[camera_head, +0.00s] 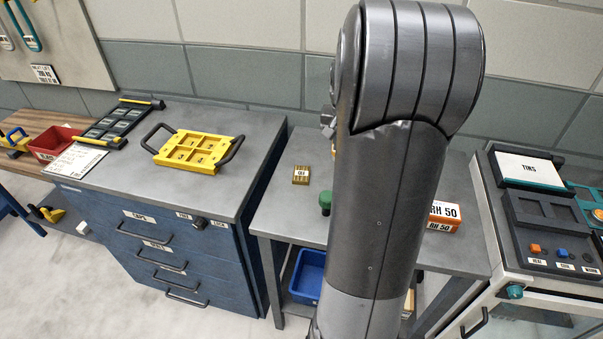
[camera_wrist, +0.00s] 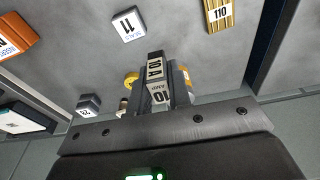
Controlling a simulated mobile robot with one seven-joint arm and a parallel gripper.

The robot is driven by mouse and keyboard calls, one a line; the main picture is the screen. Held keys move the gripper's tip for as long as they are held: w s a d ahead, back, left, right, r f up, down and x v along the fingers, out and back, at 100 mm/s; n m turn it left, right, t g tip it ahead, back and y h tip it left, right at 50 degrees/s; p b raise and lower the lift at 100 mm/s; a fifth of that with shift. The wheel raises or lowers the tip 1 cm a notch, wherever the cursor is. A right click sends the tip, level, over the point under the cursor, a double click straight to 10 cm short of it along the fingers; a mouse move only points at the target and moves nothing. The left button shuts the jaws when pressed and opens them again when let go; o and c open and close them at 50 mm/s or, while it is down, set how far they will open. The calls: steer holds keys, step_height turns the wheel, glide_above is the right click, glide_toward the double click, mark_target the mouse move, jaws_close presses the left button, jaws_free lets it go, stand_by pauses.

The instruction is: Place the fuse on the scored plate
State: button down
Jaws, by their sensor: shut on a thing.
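In the wrist view my gripper (camera_wrist: 158,84) is shut on a small dark block with white labels reading 10 A and 10 AMP, the fuse (camera_wrist: 155,68). It is held over the grey table; its height above it is hard to tell. A brass piece with lines across it (camera_wrist: 218,14) lies on the table at the upper right of the wrist view, apart from the fuse. It also shows in the head view (camera_head: 301,174), left of my arm. I cannot tell for certain whether it is the scored plate. In the head view my arm hides the gripper and fuse.
A white block marked 11 (camera_wrist: 128,24), a dark block (camera_wrist: 88,105) and an orange box (camera_wrist: 14,38) stand around the fuse. A green piece (camera_head: 325,201) stands near the table front. A blue cabinet (camera_head: 180,250) stands left, a machine (camera_head: 545,225) right.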

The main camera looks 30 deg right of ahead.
steer(key=shift+s+a+f, duration=0.15)
steer(key=shift+s+a, duration=0.05)
glide_above(302, 172)
steer(key=f, duration=0.6)
steer(key=shift+s+a+f, duration=0.15)
steer(key=shift+s+f, duration=0.05)
steer(key=shift+f, duration=2.2)
steer(key=c, duration=1.3)
jaws_free()
steer(key=shift+f, duration=0.15)
steer(key=shift+c, duration=0.2)
